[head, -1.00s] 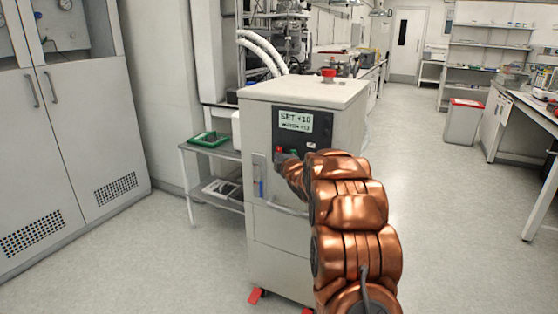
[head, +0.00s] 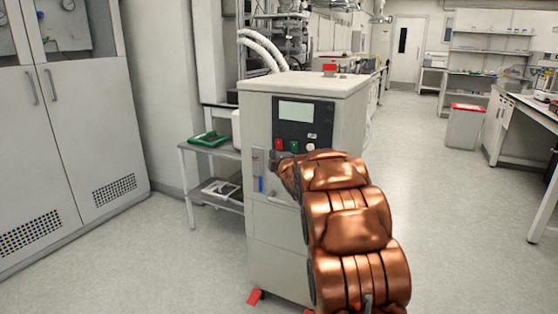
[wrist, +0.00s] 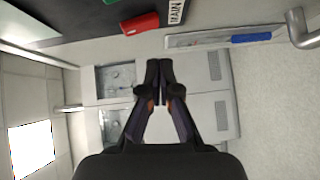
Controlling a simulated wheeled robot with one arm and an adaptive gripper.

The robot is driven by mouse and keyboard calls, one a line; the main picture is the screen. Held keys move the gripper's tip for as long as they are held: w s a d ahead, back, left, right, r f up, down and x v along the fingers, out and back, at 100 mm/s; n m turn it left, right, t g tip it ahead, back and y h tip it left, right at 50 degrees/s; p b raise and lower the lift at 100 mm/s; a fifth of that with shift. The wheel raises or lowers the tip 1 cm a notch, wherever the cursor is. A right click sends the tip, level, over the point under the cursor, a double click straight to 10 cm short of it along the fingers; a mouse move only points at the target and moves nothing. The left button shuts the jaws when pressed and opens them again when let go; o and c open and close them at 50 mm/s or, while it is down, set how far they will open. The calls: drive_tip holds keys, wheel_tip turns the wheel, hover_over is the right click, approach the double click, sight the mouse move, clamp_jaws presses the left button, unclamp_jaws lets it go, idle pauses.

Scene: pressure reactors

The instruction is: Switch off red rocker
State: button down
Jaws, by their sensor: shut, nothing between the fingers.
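The red rocker (head: 278,144) sits on the dark control panel (head: 310,134) of the grey cabinet, left of a green rocker (head: 294,146). In the wrist view the red rocker (wrist: 140,24) shows close up beside a MAIN label (wrist: 176,11), with the green rocker (wrist: 112,2) cut off at the top edge. My gripper (wrist: 160,64) is shut and empty, its tips apart from the red rocker in that view. In the head view my gripper (head: 276,160) is just below the red rocker, partly hidden by my arm. The panel display (head: 296,112) is blank.
The cabinet (head: 300,87) has a blue-marked gauge (head: 258,172) left of my gripper and a handle in the wrist view (wrist: 302,30). A side table with a green tray (head: 209,140) stands left. Open floor lies left and right of the cabinet.

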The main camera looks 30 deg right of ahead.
drive_tip(key=f+p+v, duration=0.1)
drive_tip(key=f+v, duration=0.1)
drive_tip(key=v, duration=0.8)
drive_tip(key=shift+a, duration=0.1)
idle(0.5)
drive_tip(key=s+a+f+m+g, duration=0.5)
drive_tip(key=s+a+f, duration=0.15)
drive_tip(key=s, duration=0.35)
drive_tip(key=s+a+f+m+g, duration=0.5)
drive_tip(key=s+a+g, duration=0.15)
drive_tip(key=s, duration=0.25)
drive_tip(key=s+a+f+m+g+y, duration=0.1)
drive_tip(key=s+a+g, duration=0.3)
drive_tip(key=s, duration=0.5)
drive_tip(key=s+a+f+m+g+y, duration=0.1)
drive_tip(key=s+a+m+y, duration=0.1)
drive_tip(key=s+a, duration=0.55)
drive_tip(key=s+a+m+g+y, duration=0.1)
drive_tip(key=s+a+g, duration=0.25)
drive_tip(key=s, duration=0.75)
wheel_tip(320, 180, up, 24)
drive_tip(key=s+t+p, duration=0.1)
drive_tip(key=p, duration=2.2)
drive_tip(key=shift+s+a+t, duration=0.25)
drive_tip(key=shift+a+t, duration=0.05)
drive_tip(key=shift+a, duration=0.05)
